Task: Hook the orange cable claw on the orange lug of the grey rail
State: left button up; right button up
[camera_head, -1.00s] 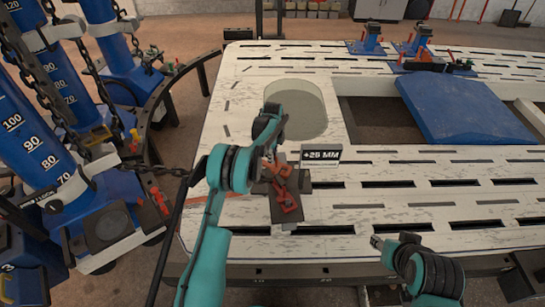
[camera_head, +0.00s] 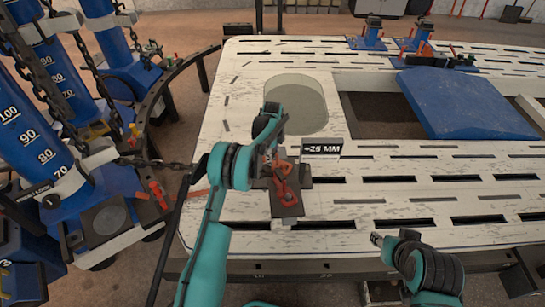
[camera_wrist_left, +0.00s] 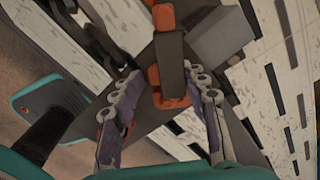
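Orange-red hooked parts (camera_head: 284,190) lie over a dark grey plate (camera_head: 288,208) on the white bench. I cannot tell the claw from the lug in the head view. In the left wrist view an orange loop (camera_wrist_left: 168,90) is crossed by a dark grey bar, with another orange piece (camera_wrist_left: 163,16) beyond it. My left gripper (camera_head: 276,163) is above the upper end of the orange parts. In the wrist view its fingers (camera_wrist_left: 163,88) are spread on both sides of the orange loop, with a gap at the left. Part of my right arm (camera_head: 378,241) shows; its fingers cannot be made out.
Blue numbered columns (camera_head: 40,140) with chains (camera_head: 155,163) stand at left. A blue panel (camera_head: 465,103) lies at right. The slotted bench (camera_head: 400,165) is clear between.

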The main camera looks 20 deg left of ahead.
pick_arm(q)
notch_tip(320, 180, up, 12)
dwell(0.6)
jog(key=s+d+r+n+t, duration=0.3)
jog(key=s+r+n, duration=0.6)
jog(key=s+r, duration=0.8)
jog(key=s+f+n+t, duration=0.2)
jog(key=s+n, duration=0.3)
jog(key=s, duration=0.6)
jog(key=s+d+f+n+t, duration=0.1)
jog(key=s+n+t, duration=0.1)
jog(key=s+n, duration=0.4)
jog(key=s, duration=0.5)
jog(key=shift+s+f, duration=0.2)
jog(key=shift+f, duration=0.2)
jog(key=shift+d, duration=0.1)
